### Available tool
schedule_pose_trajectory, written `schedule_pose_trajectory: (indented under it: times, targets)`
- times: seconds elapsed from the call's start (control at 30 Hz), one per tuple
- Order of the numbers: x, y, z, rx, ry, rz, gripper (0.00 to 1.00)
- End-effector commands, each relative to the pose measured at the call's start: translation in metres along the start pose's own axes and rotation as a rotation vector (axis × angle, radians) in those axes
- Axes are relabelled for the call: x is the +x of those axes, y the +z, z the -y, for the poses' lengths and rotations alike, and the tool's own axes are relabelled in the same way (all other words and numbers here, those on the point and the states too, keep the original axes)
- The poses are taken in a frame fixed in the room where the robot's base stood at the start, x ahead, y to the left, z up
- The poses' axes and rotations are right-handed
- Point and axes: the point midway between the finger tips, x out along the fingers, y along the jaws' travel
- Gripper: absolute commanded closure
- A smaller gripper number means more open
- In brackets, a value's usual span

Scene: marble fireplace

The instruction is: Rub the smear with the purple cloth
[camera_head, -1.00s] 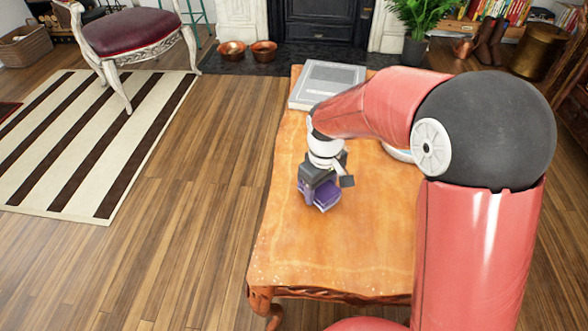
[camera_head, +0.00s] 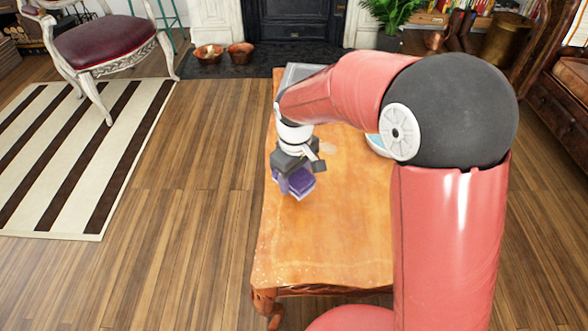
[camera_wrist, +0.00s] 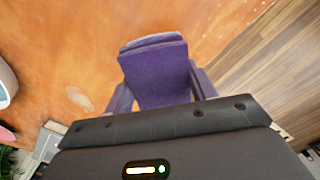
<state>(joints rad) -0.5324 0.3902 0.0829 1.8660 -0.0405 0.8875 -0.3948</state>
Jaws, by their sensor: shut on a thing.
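My gripper (camera_head: 296,180) is shut on the purple cloth (camera_head: 301,181), a thick folded pad with a pale edge. The cloth also shows between the fingers in the wrist view (camera_wrist: 157,75). They are over the left side of the orange-brown wooden table (camera_head: 330,240). I cannot tell whether the cloth touches the tabletop. A faint pale smear (camera_head: 328,148) is on the table, behind and to the right of the cloth. In the wrist view the smear (camera_wrist: 78,97) is a small whitish patch left of the cloth, apart from it.
A grey book (camera_head: 300,73) lies at the table's far end, partly hidden by my arm. A white and blue dish (camera_head: 378,144) stands right of the smear, partly hidden. The table's left edge is close to the cloth. The table's front part is clear.

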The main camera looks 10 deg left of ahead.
Motion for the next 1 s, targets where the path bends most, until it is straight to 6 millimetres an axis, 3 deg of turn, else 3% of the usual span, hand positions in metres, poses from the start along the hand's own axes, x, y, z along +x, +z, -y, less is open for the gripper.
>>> schedule_pose_trajectory:
  times: [0.03, 0.33, 1.0]
  targets:
    - [-0.009, 0.000, 0.000, 0.001, 0.000, -0.001, 0.66]
    - [-0.028, 0.002, 0.001, 0.003, 0.001, -0.002, 0.66]
    - [-0.029, 0.002, 0.001, 0.003, 0.001, -0.001, 0.66]
